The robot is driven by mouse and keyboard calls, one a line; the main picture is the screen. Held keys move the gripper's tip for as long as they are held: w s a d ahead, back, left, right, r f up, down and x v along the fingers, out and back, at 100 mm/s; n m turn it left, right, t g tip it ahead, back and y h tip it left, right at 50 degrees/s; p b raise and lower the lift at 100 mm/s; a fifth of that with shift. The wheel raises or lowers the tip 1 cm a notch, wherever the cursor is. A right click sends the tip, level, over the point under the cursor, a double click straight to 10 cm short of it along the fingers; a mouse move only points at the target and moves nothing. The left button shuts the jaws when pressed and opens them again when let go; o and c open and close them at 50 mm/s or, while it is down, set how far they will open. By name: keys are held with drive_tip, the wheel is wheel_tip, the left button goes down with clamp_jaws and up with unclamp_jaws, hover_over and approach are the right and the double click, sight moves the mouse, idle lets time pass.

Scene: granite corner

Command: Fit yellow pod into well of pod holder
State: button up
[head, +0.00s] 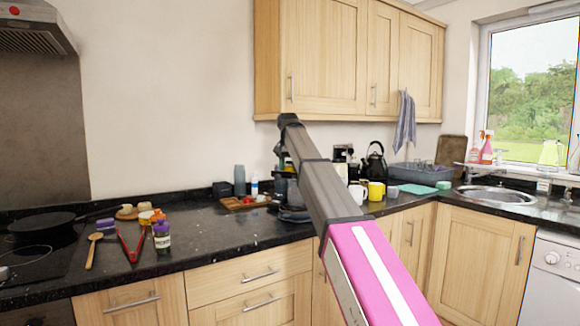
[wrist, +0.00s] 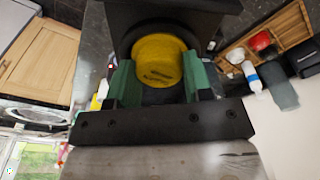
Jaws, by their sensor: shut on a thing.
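The yellow pod (wrist: 157,68) shows in the wrist view between the two green fingertips of my gripper (wrist: 160,78). The gripper is shut on it. A black body (wrist: 172,13), which looks like the pod holder, is directly beyond the pod and partly surrounds it in the picture. The pod covers the well, so I cannot tell whether the pod is inside it or in front of it. In the head view my arm hides the pod and most of the gripper; a dark round base (head: 294,215) shows on the counter below.
A wooden tray (head: 246,202) with small items stands left of my arm, with a grey canister (head: 239,180) behind. Right of it are a yellow mug (head: 376,191), a black kettle (head: 374,163) and a dish rack (head: 419,173).

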sight(288, 167)
drive_tip(key=o, duration=1)
drive_tip(key=shift+c, duration=0.2)
wheel_tip(288, 167, up, 12)
drive_tip(key=s, duration=0.1)
drive_tip(key=shift+s+a, duration=0.2)
drive_tip(key=shift+s, duration=0.05)
